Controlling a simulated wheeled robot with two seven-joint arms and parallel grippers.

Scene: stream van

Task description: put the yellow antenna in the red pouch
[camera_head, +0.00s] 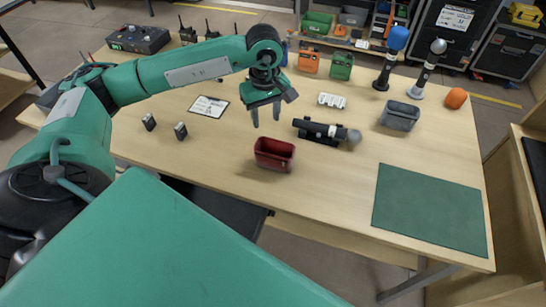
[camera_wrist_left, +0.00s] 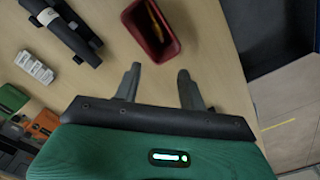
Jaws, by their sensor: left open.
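The red pouch (camera_head: 272,161) stands open on the wooden table, and it also shows at the top of the left wrist view (camera_wrist_left: 139,37). A thin yellowish strip (camera_wrist_left: 156,21) shows inside the pouch in the left wrist view. It may be the yellow antenna, but it is small and partly hidden by the pouch. I see no yellow antenna elsewhere on the table. My left gripper (camera_head: 265,119) is open and empty above the table, just behind the pouch in the head view. Its two fingers (camera_wrist_left: 159,72) are apart and clear of the pouch. My right gripper is not in view.
A black cylindrical device (camera_head: 318,130) lies right of the gripper. A grey pouch (camera_head: 400,118), white block (camera_head: 331,100) and orange ball (camera_head: 455,98) stand farther right. Microphones and orange and green boxes line the back. A green mat (camera_head: 430,210) lies bare at front right.

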